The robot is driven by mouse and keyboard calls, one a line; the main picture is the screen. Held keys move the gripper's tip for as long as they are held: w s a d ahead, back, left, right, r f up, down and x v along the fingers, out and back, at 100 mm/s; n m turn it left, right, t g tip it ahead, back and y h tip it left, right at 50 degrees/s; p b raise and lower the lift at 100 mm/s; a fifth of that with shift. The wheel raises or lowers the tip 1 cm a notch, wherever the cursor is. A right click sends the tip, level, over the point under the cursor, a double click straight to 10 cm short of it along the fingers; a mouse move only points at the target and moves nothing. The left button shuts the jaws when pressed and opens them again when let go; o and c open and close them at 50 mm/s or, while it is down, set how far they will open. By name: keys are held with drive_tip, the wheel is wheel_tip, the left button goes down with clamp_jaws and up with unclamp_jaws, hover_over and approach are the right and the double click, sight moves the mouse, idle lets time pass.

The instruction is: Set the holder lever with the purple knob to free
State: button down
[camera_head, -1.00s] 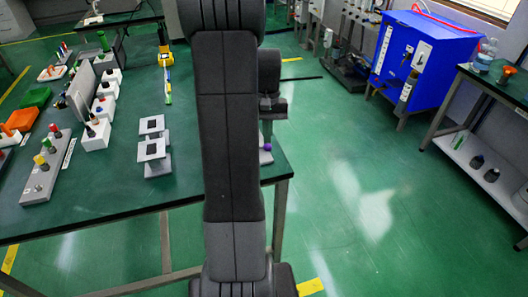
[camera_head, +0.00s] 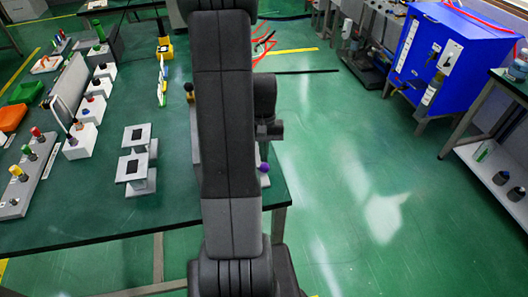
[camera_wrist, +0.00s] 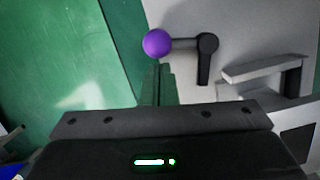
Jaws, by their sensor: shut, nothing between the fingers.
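The purple knob (camera_wrist: 157,43) is at the left end of a short lever (camera_wrist: 184,44) in the wrist view. The lever lies about level in that picture and runs right to a dark pivot (camera_wrist: 207,42) on a light grey holder plate (camera_wrist: 232,30). My gripper (camera_wrist: 158,72) has its narrow fingers together, just below the knob in the wrist view; I cannot tell whether they touch it. In the head view the knob (camera_head: 264,168) shows just right of my arm, near the table's right edge. My arm hides most of the holder there.
A grey bracket (camera_wrist: 265,66) juts out right of the lever. In the head view, grey stands (camera_head: 136,165) and white blocks with knobs (camera_head: 81,140) stand on the green table (camera_head: 85,220) to the left. Open floor (camera_head: 350,200) lies to the right.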

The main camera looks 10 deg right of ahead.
drive_tip(key=shift+s+d+m, duration=0.15)
drive_tip(key=shift+s+m, duration=0.25)
drive_tip(key=shift+m, duration=0.4)
drive_tip(key=shift+s+d+m+y, duration=0.1)
drive_tip(key=shift+s+m+y, duration=0.3)
drive_tip(key=shift+m, duration=0.5)
drive_tip(key=s+m, duration=0.1)
drive_tip(key=m, duration=0.1)
drive_tip(key=shift+s+m+t, duration=0.3)
drive_tip(key=s+m, duration=0.1)
drive_tip(key=m, duration=0.1)
drive_tip(key=s+a+m+y, duration=0.1)
drive_tip(key=m, duration=0.1)
drive_tip(key=shift+s+m+t, duration=0.1)
drive_tip(key=shift+m+t, duration=0.2)
drive_tip(key=shift+t, duration=0.1)
drive_tip(key=shift+s+a, duration=0.15)
drive_tip(key=shift+s, duration=0.1)
drive_tip(key=shift+s+a, duration=0.1)
drive_tip(key=shift+r, duration=0.15)
drive_tip(key=p+v, duration=0.1)
drive_tip(key=v, duration=1.2)
drive_tip(key=shift+d+r, duration=0.2)
drive_tip(key=shift+r, duration=0.05)
drive_tip(key=shift+f, duration=0.1)
